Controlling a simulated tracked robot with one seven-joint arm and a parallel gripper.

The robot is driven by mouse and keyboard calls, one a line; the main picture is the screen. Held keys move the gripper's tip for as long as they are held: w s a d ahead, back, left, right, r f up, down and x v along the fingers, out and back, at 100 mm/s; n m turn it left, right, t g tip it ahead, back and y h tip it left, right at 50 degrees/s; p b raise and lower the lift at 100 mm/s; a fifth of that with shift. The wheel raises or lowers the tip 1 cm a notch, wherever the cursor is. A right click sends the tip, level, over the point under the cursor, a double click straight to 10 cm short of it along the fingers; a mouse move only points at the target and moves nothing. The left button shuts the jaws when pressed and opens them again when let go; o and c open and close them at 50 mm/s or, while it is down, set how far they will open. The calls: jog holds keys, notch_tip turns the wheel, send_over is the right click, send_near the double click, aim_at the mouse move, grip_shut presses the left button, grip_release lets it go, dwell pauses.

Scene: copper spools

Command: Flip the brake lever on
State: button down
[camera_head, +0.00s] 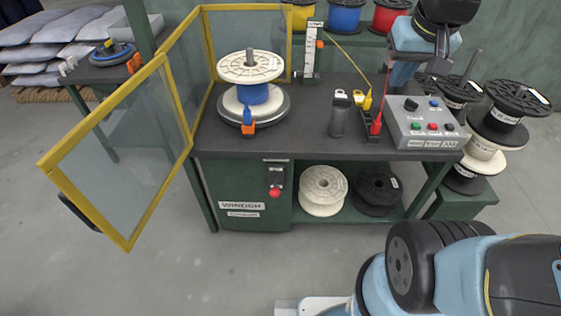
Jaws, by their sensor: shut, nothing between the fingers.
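The winder bench (300,143) has a turntable (278,113) at its left that carries a white-flanged spool (251,66) with blue winding. A short blue lever with an orange end (248,129) stands at the turntable's front edge; it looks like the brake lever. It looks roughly upright, but its exact setting is too small to tell. Blue and black parts of my arm show at the upper right (425,40) and lower right, well away from the lever. I cannot make out my gripper's fingers anywhere in the view.
A yellow-framed guard door (110,155) stands open at the left. A grey control box (425,125), a dark cylinder (339,117) and red and yellow tools occupy the bench's right side. Black and white spools (497,115) are stacked at the right. The front middle of the benchtop is clear.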

aim_at(277, 189)
jog(key=w+a+f+g+y, duration=0.1)
jog(key=w+a+f+g, duration=0.1)
jog(key=w+a+f, duration=0.35)
jog(key=w+a+f+g, duration=0.1)
jog(key=w+a+f, duration=0.1)
jog(key=w+f, duration=0.65)
jog(key=w+a+f+g+y, duration=0.1)
jog(key=a+f, duration=0.4)
jog(key=f, duration=0.6)
jog(key=a+f+g+y, duration=0.1)
jog(key=a+f, duration=0.4)
jog(key=f, duration=0.6)
jog(key=shift+w+f+m+g+y, duration=0.2)
jog(key=shift+w+m+g+y, duration=0.15)
jog(key=shift+g, duration=0.55)
jog(key=shift+a, duration=0.1)
jog(key=x, duration=1.4)
jog(key=shift+f, duration=0.1)
